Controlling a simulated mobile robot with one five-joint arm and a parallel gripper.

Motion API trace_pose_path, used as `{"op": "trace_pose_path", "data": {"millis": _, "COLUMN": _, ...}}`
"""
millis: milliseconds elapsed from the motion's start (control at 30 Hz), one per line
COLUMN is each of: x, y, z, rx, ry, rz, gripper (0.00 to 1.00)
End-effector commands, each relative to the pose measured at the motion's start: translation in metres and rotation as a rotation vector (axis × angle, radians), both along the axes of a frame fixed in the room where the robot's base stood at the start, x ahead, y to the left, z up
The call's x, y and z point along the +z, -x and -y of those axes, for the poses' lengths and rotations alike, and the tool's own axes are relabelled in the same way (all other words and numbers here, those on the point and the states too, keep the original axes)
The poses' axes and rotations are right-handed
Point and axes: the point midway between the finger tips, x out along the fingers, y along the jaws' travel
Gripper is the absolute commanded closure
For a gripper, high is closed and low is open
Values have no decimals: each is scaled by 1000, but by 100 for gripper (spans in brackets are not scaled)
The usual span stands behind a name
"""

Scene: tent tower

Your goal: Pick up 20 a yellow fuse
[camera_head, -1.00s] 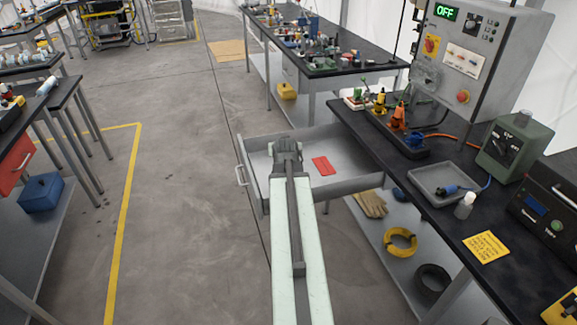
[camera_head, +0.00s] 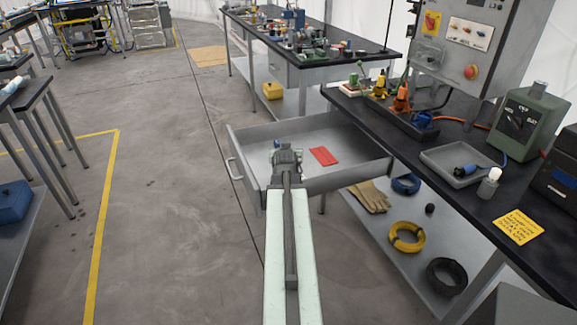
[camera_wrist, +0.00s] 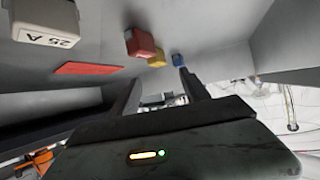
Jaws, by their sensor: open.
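The yellow fuse (camera_wrist: 157,58) is a small block on the grey drawer floor, seen in the wrist view just beyond the space between my fingertips. My gripper (camera_wrist: 160,80) is open, with nothing between its fingers. A red fuse (camera_wrist: 141,42) lies close beside the yellow one, and a blue fuse (camera_wrist: 178,60) is on the other side. A white fuse marked 25 A (camera_wrist: 45,22) is farther left. In the head view my gripper (camera_head: 287,155) is over the open drawer (camera_head: 356,172) and the yellow fuse cannot be made out.
A red card (camera_head: 323,156) lies in the drawer and also shows in the wrist view (camera_wrist: 88,69). The drawer walls stand around my gripper. The black workbench (camera_head: 470,190) is to the right, with a grey tray (camera_head: 455,170) on it. Open floor lies left.

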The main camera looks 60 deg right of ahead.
Motion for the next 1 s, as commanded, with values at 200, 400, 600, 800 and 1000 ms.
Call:
{"op": "trace_pose_path", "data": {"millis": 200, "x": -25, "y": -11, "z": 20, "rx": -1, "ry": 0, "rz": 0, "gripper": 46}}
{"op": "trace_pose_path", "data": {"millis": 400, "x": -28, "y": -14, "z": 26, "rx": -1, "ry": 0, "rz": 0, "gripper": 46}}
{"op": "trace_pose_path", "data": {"millis": 600, "x": -47, "y": -30, "z": 53, "rx": -2, "ry": 0, "rz": 0, "gripper": 46}}
{"op": "trace_pose_path", "data": {"millis": 800, "x": -47, "y": -33, "z": 58, "rx": -2, "ry": 0, "rz": 0, "gripper": 46}}
{"op": "trace_pose_path", "data": {"millis": 1000, "x": -47, "y": -33, "z": 58, "rx": -2, "ry": 0, "rz": 0, "gripper": 79}}
